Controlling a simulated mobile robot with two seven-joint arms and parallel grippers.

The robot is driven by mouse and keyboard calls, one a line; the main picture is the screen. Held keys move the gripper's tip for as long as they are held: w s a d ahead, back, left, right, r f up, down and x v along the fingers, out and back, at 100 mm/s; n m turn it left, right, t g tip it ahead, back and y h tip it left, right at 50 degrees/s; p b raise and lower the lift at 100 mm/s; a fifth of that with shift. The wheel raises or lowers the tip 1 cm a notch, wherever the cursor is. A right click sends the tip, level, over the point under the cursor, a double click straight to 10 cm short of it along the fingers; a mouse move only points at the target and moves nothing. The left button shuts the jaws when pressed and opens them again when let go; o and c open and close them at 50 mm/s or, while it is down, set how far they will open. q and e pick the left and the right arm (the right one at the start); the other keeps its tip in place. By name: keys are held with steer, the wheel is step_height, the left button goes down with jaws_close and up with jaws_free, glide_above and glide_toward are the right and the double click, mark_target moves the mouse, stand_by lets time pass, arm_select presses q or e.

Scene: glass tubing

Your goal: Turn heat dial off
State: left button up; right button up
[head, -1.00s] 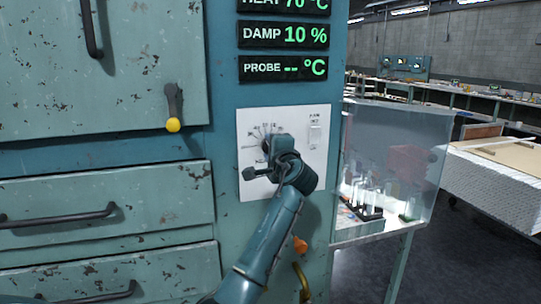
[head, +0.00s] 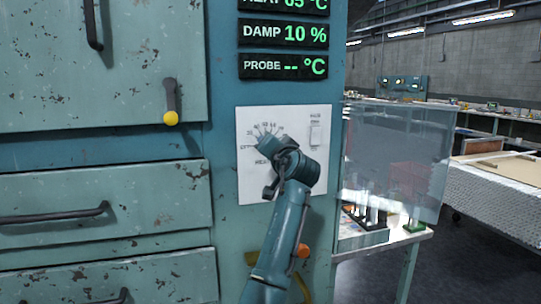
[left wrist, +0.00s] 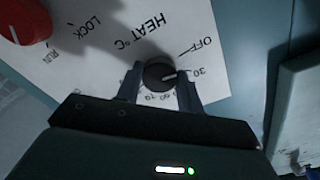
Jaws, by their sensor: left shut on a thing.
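The black heat dial (left wrist: 158,74) sits on a white panel (head: 249,190) printed "HEAT °C", with OFF and several temperature marks around it. In the left wrist view its white line points close to the 30 mark, beside OFF. My left gripper (left wrist: 160,80) is shut on the dial, one finger on each side. In the head view my left gripper (head: 271,148) covers the dial. The heat display (head: 288,4) above is cut off at the top and reads 65 °C. My right gripper is not in view.
A red knob (left wrist: 25,22) beside LOCK and RUN is on the same panel. Drawers with dark handles (head: 55,213) are at left. A clear screen (head: 395,155) stands at right.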

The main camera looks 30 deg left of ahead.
arm_select(q)
steer(key=shift+n+b, duration=0.6)
steer(key=shift+n, duration=0.6)
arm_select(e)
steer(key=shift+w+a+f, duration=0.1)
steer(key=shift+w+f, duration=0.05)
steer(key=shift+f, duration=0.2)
arm_select(q)
steer(key=o, duration=1)
steer(key=b+v, duration=0.2)
steer(key=v, duration=1.1)
steer(key=shift+s, duration=0.1)
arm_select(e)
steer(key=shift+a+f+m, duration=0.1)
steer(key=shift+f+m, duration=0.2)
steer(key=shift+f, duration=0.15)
